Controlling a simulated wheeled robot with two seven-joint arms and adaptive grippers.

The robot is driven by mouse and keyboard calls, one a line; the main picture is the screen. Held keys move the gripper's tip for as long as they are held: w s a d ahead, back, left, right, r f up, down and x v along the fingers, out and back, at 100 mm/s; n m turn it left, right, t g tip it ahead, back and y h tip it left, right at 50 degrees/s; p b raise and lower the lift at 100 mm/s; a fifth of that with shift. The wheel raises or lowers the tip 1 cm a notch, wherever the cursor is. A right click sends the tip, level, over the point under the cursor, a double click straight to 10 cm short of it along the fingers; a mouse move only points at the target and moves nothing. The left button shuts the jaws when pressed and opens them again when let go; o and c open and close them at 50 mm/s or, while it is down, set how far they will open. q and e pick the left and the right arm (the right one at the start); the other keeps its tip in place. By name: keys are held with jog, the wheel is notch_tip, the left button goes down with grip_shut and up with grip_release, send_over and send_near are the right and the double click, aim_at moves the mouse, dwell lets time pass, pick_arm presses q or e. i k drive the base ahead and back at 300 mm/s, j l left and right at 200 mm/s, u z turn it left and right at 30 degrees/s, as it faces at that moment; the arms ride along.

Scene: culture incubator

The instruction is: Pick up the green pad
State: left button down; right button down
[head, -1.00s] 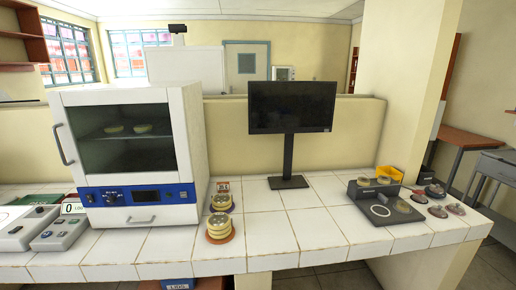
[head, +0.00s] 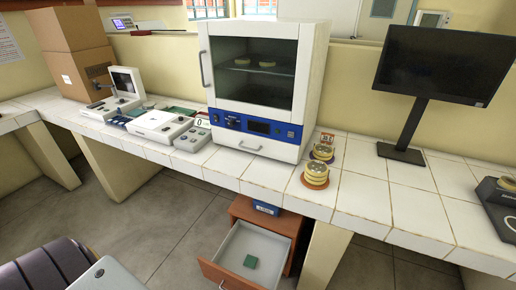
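A small green square pad (head: 250,262) lies flat inside the open drawer (head: 266,240) of a brown cabinet under the bench, at the bottom middle. Another flat green piece (head: 178,111) lies on the bench behind the white instruments, left of the incubator; I cannot tell from the picture which one the task means. Neither of my grippers shows in the head view. Nothing is seen touching either green piece.
The white incubator (head: 263,140) stands on the tiled bench with stacked dishes (head: 317,172) to its right. A monitor (head: 437,66) stands further right. White instruments (head: 158,126) and cardboard boxes (head: 72,52) are at left. The floor (head: 150,230) left of the drawer is clear.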

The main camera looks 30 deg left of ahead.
aim_at(250, 262)
jog(key=l+u, duration=0.2)
jog(key=u, duration=0.2)
jog(key=l+u, duration=0.15)
jog(key=u, duration=0.3)
jog(key=k+l+u, duration=0.15)
jog(key=u, duration=0.25)
jog(key=k+l+u, duration=0.1)
jog(key=u, duration=0.3)
